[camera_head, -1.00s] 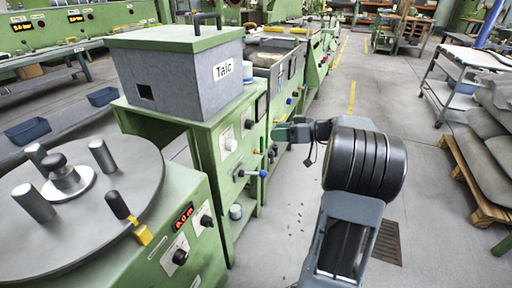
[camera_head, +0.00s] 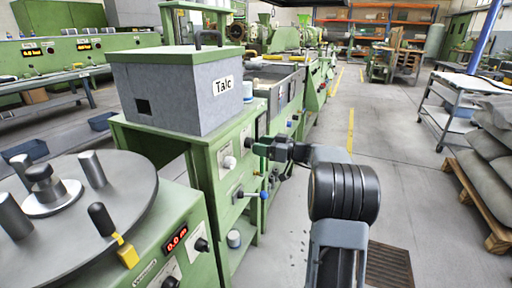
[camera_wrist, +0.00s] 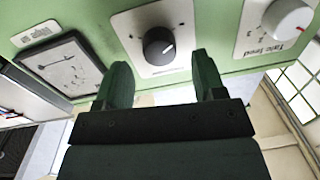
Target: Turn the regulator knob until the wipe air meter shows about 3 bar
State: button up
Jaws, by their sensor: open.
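The black regulator knob (camera_wrist: 158,45) with a white pointer line sits on a white plate on the green panel in the wrist view. My gripper (camera_wrist: 163,68) is open, its two dark green fingers apart in front of the panel. The knob shows in the gap between the fingers, just beyond the tips; I see no contact. The meter (camera_wrist: 62,63) is at the left, seen tilted and at a slant, under a small label; its reading is too small to tell.
A second knob (camera_wrist: 291,18), white with a red mark, is on the panel at the right. In the head view, the talc box (camera_head: 178,90) and a blue-tipped lever (camera_head: 258,194) are close to the arm. The aisle floor (camera_head: 405,155) at the right is clear.

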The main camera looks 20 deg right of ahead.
aim_at(249, 143)
jog(key=shift+x, duration=1.15)
jog(key=c, duration=0.9)
